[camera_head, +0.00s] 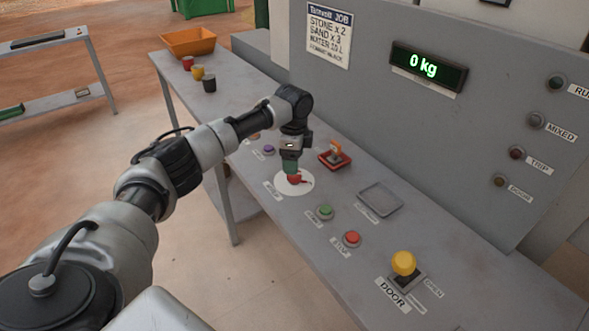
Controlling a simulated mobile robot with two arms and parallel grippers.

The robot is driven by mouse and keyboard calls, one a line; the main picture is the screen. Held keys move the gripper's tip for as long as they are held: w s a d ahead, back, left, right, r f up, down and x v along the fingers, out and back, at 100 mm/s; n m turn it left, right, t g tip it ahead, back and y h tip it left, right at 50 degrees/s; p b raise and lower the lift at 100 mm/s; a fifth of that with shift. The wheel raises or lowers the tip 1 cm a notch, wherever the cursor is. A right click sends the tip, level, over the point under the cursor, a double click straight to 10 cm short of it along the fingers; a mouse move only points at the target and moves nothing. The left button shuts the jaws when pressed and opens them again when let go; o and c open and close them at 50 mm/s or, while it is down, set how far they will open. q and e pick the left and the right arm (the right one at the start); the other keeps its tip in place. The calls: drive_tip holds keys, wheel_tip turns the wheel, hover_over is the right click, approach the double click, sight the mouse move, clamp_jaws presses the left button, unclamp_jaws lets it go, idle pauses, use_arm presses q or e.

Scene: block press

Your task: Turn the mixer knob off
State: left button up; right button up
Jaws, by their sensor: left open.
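The mixer knob (295,179) is a small red knob on a round white dial plate (283,188) on the grey console. My left gripper (291,166) points down directly over the knob, its fingertips at or just above it. The gripper is open; whether the fingers touch the knob I cannot tell. The fingers hide the top of the knob, and the dial's markings are too small to read. My right gripper is not in view.
Around the dial are a green button (325,212), a red button (352,239), a purple button (269,149), a red-based switch (335,155) and a yellow door knob (403,263). Cups (209,83) and an orange tray (188,42) stand at the far end. The display (428,67) reads 0 kg.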

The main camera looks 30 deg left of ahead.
sight(294, 177)
use_arm(q)
wheel_tip(294, 177, down, 4)
drive_tip(key=shift+w+f, duration=0.1)
drive_tip(key=shift+w, duration=0.05)
drive_tip(key=shift+f, duration=0.3)
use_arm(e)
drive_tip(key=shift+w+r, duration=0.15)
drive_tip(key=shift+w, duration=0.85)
use_arm(q)
drive_tip(key=shift+c, duration=0.2)
